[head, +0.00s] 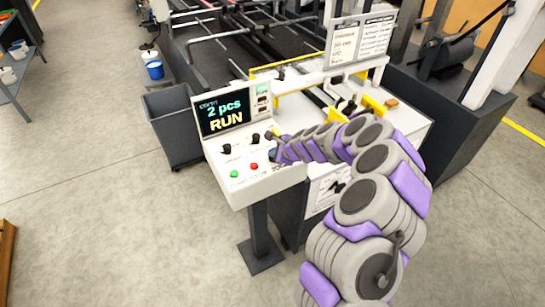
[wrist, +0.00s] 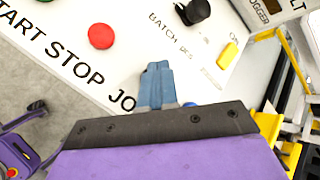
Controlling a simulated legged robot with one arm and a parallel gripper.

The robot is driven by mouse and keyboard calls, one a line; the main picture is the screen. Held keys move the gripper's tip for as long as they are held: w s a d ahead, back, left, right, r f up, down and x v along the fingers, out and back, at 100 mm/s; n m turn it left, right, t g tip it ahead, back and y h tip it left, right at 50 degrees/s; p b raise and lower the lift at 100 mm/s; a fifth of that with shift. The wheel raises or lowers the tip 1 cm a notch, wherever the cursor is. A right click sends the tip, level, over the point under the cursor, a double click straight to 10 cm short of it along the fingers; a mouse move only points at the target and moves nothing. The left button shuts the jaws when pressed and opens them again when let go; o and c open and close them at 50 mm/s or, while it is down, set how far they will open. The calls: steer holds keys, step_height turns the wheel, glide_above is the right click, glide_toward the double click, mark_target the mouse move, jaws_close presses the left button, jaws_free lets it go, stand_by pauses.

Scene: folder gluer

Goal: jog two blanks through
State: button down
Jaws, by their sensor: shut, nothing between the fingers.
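The control panel (head: 255,180) stands on a post, and its screen (head: 224,113) reads "2 pcs" and "RUN". Its green button (head: 234,174) and red button (head: 254,166) show at the front; the red one also shows in the wrist view (wrist: 101,36), by the words START, STOP and a partly covered JO. My gripper (wrist: 157,70) is shut and empty over the panel, beside that cut-off label. A sliver of a blue button (wrist: 190,104) shows behind the gripper; most of it is hidden, and I cannot tell whether they touch. I cannot make out any blanks.
A black batch knob (wrist: 196,11) and a yellow switch (wrist: 228,54) sit close to my gripper. The folder gluer's feed table (head: 408,128) with yellow guides is right of the panel. A grey bin (head: 172,112) stands behind left.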

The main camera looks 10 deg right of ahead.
steer(key=shift+r+p, duration=0.45)
steer(key=shift+r, duration=0.2)
step_height(320, 180, up, 5)
steer(key=p, duration=0.4)
stand_by(0.7)
